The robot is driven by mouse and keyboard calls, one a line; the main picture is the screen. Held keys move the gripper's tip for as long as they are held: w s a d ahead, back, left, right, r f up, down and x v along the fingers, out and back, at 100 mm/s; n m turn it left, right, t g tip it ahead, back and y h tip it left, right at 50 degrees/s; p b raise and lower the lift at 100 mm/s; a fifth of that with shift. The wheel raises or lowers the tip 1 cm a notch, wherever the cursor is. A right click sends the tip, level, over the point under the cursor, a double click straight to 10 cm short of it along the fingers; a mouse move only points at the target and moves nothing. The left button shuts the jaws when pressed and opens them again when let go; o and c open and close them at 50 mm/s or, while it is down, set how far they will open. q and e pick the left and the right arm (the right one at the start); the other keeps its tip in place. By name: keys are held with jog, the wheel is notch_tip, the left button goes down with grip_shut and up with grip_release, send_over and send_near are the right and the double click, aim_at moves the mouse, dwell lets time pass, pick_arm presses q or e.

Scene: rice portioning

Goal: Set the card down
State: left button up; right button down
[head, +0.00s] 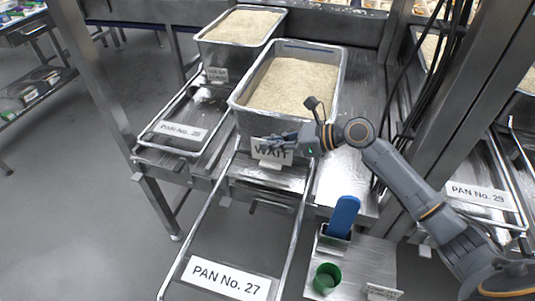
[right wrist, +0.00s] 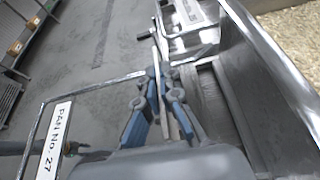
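The white card (head: 271,153) reads "WAIT" and stands upright at the front of the nearer rice pan (head: 240,112). My right gripper (head: 282,141) comes in from the right and is at the card's top edge, covering part of it. In the right wrist view the card (right wrist: 160,62) shows edge-on as a thin pale strip between the blue-grey fingers of my right gripper (right wrist: 160,95), which are shut on it. I cannot tell whether the card's lower edge touches the metal below. My left gripper is not in view.
A sliding frame labelled PAN No. 27 (head: 226,280) extends toward the front. A blue scoop (head: 344,215) stands in a holder beside a green cup (head: 327,279) at the lower right. A second rice pan (head: 240,28) is behind; an empty frame labelled PAN No. 25 (head: 183,131) is at left.

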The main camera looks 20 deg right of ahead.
aim_at(268, 153)
jog(key=shift+w+a+f, duration=0.15)
jog(key=shift+w+f, duration=0.4)
jog(key=shift+f, duration=0.15)
jog(key=shift+w+f, duration=0.15)
notch_tip(268, 153, down, 3)
jog(key=shift+w+a+f+b, duration=0.1)
jog(key=shift+a+f+b, duration=0.05)
jog(key=shift+b, duration=0.2)
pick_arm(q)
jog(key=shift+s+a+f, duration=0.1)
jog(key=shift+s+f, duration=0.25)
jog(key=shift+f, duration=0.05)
pick_arm(e)
jog(key=shift+f, duration=0.1)
jog(key=c, duration=1.5)
grip_release()
jog(key=shift+f, duration=0.1)
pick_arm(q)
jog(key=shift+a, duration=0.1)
